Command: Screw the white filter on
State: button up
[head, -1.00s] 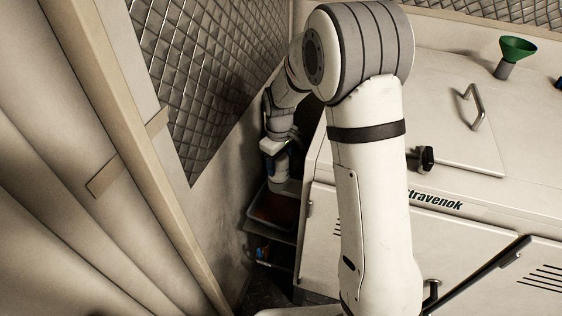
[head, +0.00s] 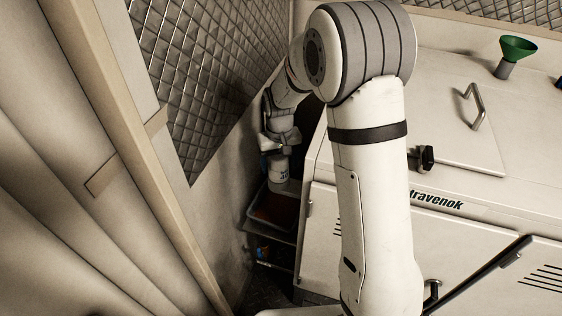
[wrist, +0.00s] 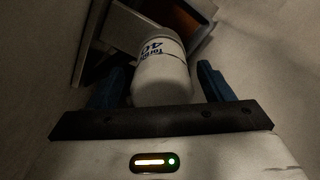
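The white filter (wrist: 163,72), a cylinder with dark lettering, stands between the blue fingers of my gripper (wrist: 164,84) in the wrist view. A narrow dark gap shows on each side of it, so my gripper looks open around the filter and not closed on it. In the head view the filter (head: 279,168) shows just below my gripper (head: 280,146), in the narrow space beside the chiller frame. The filter looks about upright. Its lower end and whatever it sits on cannot be made out.
A tray (head: 252,222) with reddish-brown content lies below the filter. The white cabinet (head: 470,215) is close on the right, and a wall with a quilted metal panel (head: 205,75) is close on the left. A green funnel (head: 517,49) stands on the cabinet top.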

jog(key=n, duration=0.3)
jog(key=shift+w+n, duration=0.1)
jog(key=shift+n, duration=0.3)
jog(key=n, duration=0.3)
jog(key=shift+w+n, duration=0.1)
jog(key=shift+n, duration=0.3)
jog(key=n, duration=0.7)
jog(key=shift+w+d, duration=0.1)
jog(key=shift+d, duration=0.05)
jog(key=shift+c, duration=0.5)
jog(key=c, duration=0.9)
